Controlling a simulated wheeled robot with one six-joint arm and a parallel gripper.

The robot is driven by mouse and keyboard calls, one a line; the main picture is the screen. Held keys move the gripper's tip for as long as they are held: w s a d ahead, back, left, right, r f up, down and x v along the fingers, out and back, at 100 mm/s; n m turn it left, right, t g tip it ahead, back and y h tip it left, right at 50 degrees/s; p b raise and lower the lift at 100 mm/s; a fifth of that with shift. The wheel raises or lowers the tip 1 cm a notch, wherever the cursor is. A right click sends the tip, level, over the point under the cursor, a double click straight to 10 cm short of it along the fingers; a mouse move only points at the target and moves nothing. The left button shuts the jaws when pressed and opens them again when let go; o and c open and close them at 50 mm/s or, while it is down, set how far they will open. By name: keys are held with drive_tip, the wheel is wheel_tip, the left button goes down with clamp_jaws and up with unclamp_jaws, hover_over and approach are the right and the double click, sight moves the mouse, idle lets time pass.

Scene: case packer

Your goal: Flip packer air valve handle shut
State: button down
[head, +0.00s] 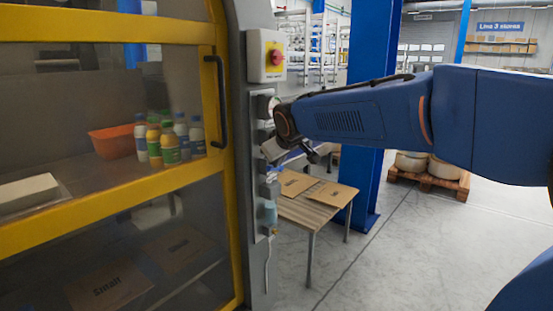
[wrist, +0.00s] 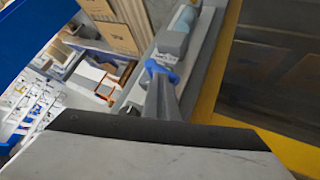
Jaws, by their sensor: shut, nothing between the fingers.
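My gripper (wrist: 162,72) is shut and empty. In the wrist view its grey fingers narrow toward a small blue piece at their ends. They reach over the packer's side panel (wrist: 205,55), close to a grey block. In the head view the end of my arm covers the middle of the grey air-fitting strip on the packer's side post (head: 238,150). I cannot clearly pick out the valve handle or its position. I cannot tell whether the blue piece is a fingertip or the handle, or whether my gripper touches the valve.
A pale blue filter bowl (head: 270,213) hangs below. The yellow-framed door (head: 110,183) with a black handle (head: 218,100) is left. A table (head: 318,212) with flat cartons stands behind, beside a blue column (head: 368,120).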

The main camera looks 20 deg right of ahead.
drive_tip(key=shift+w+d+f, duration=0.1)
drive_tip(key=shift+d, duration=0.05)
drive_tip(key=shift+w+d+f, duration=0.2)
drive_tip(key=shift+w+d, duration=0.1)
drive_tip(key=shift+d, duration=0.15)
idle(0.5)
